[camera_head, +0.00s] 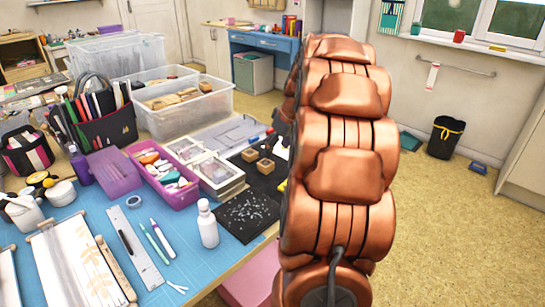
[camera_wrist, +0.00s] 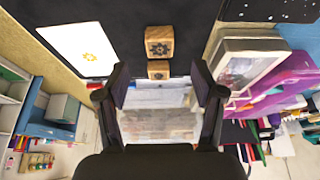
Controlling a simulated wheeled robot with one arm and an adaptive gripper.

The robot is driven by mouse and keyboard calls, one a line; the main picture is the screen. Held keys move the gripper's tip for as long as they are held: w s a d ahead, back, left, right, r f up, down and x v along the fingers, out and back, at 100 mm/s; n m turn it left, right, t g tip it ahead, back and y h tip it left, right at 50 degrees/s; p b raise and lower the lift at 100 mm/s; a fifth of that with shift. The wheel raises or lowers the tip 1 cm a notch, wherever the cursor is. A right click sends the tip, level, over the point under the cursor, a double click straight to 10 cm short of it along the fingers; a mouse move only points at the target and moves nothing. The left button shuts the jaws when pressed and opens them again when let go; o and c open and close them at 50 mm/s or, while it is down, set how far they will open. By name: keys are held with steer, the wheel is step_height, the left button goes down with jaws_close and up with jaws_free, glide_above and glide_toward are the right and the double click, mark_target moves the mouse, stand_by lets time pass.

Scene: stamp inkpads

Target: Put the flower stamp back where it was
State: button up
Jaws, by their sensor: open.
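Two small wooden stamp blocks stand close together on a black mat. The nearer block (camera_head: 265,167) and the farther block (camera_head: 250,154) show in the head view left of my arm. In the wrist view one block (camera_wrist: 159,46) has a dark flower-like pattern on its face. The other block (camera_wrist: 158,70) also has a dark pattern, too small to make out. My gripper (camera_wrist: 161,84) is open and empty, with its fingers apart on either side of the blocks' line in the wrist view. My arm hides the gripper in the head view.
A white sheet (camera_wrist: 82,50) with a yellow flower print lies beside the blocks. Framed boxes (camera_head: 218,172), a purple tray (camera_head: 166,183) and a white bottle (camera_head: 207,224) crowd the table left of the blocks. A clear bin (camera_head: 185,113) stands behind.

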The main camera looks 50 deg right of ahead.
steer(key=shift+v, duration=1.75)
